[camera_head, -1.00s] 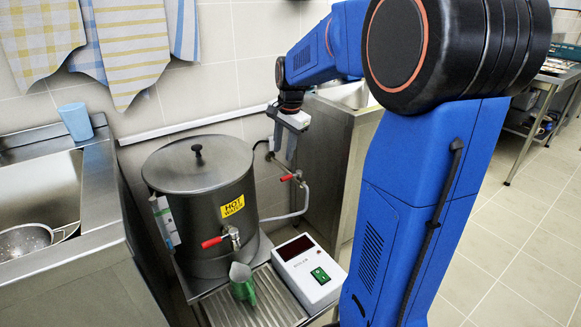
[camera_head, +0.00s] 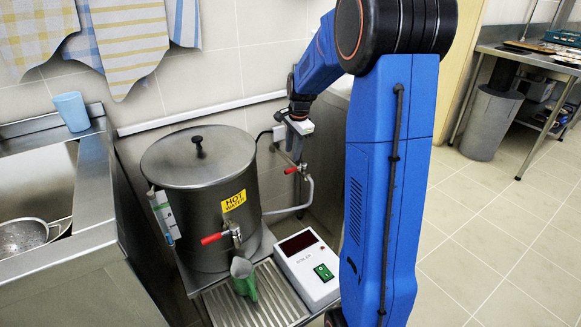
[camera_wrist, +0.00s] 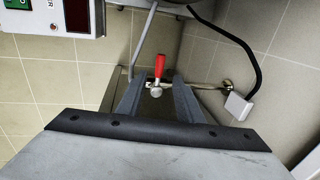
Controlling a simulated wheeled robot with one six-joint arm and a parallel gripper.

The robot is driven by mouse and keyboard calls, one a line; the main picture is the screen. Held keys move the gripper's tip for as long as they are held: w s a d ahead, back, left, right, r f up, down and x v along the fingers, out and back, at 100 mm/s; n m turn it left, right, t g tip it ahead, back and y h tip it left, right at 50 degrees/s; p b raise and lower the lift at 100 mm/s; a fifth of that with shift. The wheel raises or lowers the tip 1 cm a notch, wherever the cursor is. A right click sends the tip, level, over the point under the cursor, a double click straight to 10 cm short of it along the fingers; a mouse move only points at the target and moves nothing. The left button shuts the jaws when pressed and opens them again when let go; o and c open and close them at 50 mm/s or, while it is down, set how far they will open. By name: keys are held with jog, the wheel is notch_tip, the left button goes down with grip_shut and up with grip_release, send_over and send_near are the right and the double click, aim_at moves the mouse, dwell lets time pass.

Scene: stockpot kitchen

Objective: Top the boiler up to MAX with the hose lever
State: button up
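The boiler (camera_head: 205,215) is a steel pot with a knobbed lid, shut, and a yellow HOT WATER label. Its sight gauge (camera_head: 163,216) is on the left side; its level and MAX mark are too small to read. The hose lever (camera_head: 292,171) is red, on a wall pipe right of the boiler; in the wrist view its red handle (camera_wrist: 160,66) points away from me. My gripper (camera_head: 295,150) is at the pipe, close above the lever. In the wrist view my gripper (camera_wrist: 157,88) is open, its fingers either side of the lever; contact cannot be told.
A sink (camera_head: 35,190) is at left. Open floor lies at right.

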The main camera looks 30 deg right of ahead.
aim_at(290, 170)
jog(key=f, duration=0.3)
jog(key=w+f, duration=0.1)
jog(key=f, duration=0.4)
jog(key=shift+w+f, duration=0.4)
grip_shut()
